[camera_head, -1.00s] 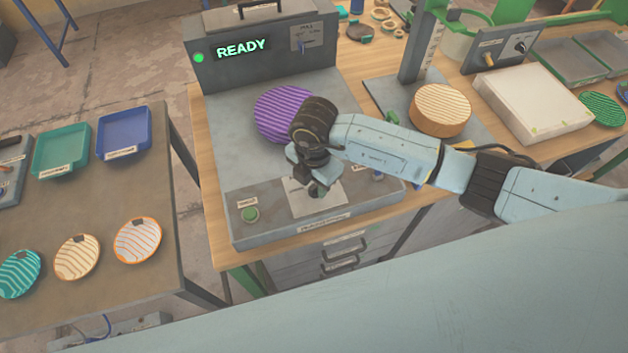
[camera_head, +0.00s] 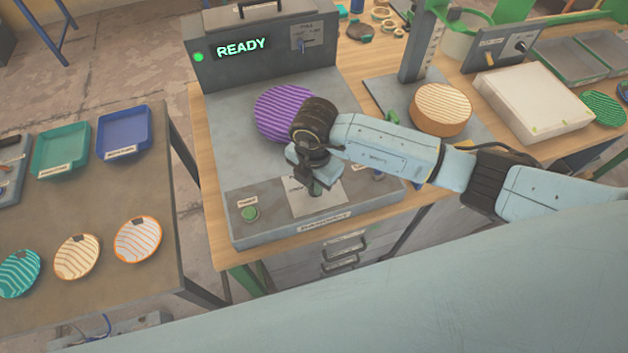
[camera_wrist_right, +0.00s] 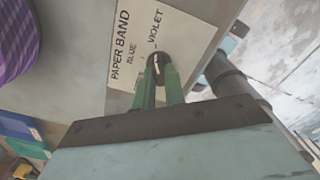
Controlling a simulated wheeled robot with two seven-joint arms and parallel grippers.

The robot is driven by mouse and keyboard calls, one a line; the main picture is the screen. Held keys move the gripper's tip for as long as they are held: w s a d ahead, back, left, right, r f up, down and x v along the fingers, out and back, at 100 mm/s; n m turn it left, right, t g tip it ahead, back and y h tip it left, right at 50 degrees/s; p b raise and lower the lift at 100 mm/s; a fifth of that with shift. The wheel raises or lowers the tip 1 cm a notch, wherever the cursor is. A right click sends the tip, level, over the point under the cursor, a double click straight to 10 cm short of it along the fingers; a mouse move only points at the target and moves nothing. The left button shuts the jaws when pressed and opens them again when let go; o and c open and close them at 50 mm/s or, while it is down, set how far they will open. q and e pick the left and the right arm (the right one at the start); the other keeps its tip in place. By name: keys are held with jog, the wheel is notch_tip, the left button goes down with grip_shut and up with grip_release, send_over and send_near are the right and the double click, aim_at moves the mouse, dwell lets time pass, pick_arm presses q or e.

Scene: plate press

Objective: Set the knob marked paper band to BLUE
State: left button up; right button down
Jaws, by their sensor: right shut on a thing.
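The paper band knob (camera_wrist_right: 157,62) is a small dark round knob with a pale pointer line on a white label plate (camera_wrist_right: 150,22). The plate reads PAPER BAND, BLUE and VIOLET in the right wrist view. The pointer lies roughly along the picture's vertical; I cannot tell for sure which word it marks. My right gripper (camera_wrist_right: 158,78) has green fingers shut on the knob. In the head view my right gripper (camera_head: 316,187) is over the label plate (camera_head: 325,202) at the machine's front, and it hides the knob. My left gripper is not in view.
The grey machine shows a READY display (camera_head: 241,48). A purple ribbed disc (camera_head: 277,108) lies behind my gripper. A green button (camera_head: 250,214) is left of the label plate. A side table (camera_head: 60,195) holds trays and striped discs.

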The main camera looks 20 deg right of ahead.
jog(key=n+b, duration=0.1)
jog(key=n, duration=0.4)
jog(key=shift+d+n+b, duration=0.1)
jog(key=shift+n+b, duration=0.2)
jog(key=shift+b, duration=0.1)
jog(key=n+b, duration=0.2)
jog(key=n, duration=0.3)
jog(key=shift+b, duration=0.4)
jog(key=shift+n, duration=0.4)
jog(key=shift+r, duration=0.1)
jog(key=c, duration=1.5)
grip_release()
jog(key=shift+o, duration=0.2)
notch_tip(320, 180, up, 13)
jog(key=shift+r+b, duration=0.15)
jog(key=shift+b, duration=0.3)
